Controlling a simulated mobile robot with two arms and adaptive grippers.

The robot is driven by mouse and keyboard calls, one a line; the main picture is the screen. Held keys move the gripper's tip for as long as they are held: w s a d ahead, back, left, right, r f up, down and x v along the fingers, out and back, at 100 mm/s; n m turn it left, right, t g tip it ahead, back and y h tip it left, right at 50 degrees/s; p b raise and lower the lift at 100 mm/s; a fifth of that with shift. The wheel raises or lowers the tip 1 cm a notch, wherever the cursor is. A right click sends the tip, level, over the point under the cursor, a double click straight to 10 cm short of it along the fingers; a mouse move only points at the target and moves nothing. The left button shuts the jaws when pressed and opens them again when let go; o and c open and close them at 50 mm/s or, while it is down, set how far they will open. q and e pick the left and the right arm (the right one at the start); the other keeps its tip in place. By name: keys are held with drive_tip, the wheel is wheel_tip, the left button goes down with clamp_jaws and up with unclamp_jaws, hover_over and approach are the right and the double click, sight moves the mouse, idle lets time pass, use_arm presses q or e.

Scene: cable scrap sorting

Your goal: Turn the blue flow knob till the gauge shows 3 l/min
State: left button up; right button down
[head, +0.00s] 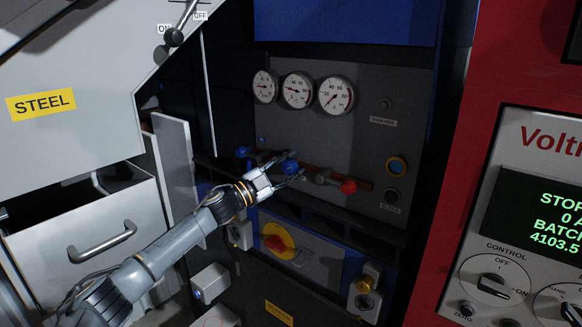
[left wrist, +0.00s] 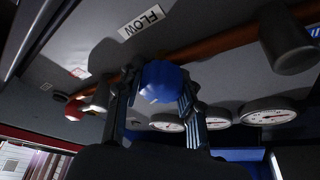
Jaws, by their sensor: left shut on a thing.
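The blue flow knob (head: 289,167) sits on a brown pipe on the dark panel. My left gripper (head: 283,177) is shut on it. In the left wrist view the blue knob (left wrist: 163,82) shows between the two fingers of my left gripper (left wrist: 160,100), near a label reading FLOW (left wrist: 141,22). Three round white gauges sit above: left (head: 265,87), middle (head: 298,90) and right (head: 336,95). They also show in the left wrist view. Their units are too small to read, so I cannot tell which shows flow. My right gripper is not in view.
A red knob (head: 348,187) is on the same pipe to the right, and another blue part (head: 243,152) is to the left. Below is a red and yellow rotary switch (head: 278,241). A grey STEEL cabinet (head: 70,150) stands left; a red voltage console (head: 450,130) stands right.

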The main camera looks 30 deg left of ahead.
use_arm(q)
drive_tip(key=shift+m, duration=0.8)
drive_tip(key=shift+g, duration=0.3)
drive_tip(key=o, duration=1.2)
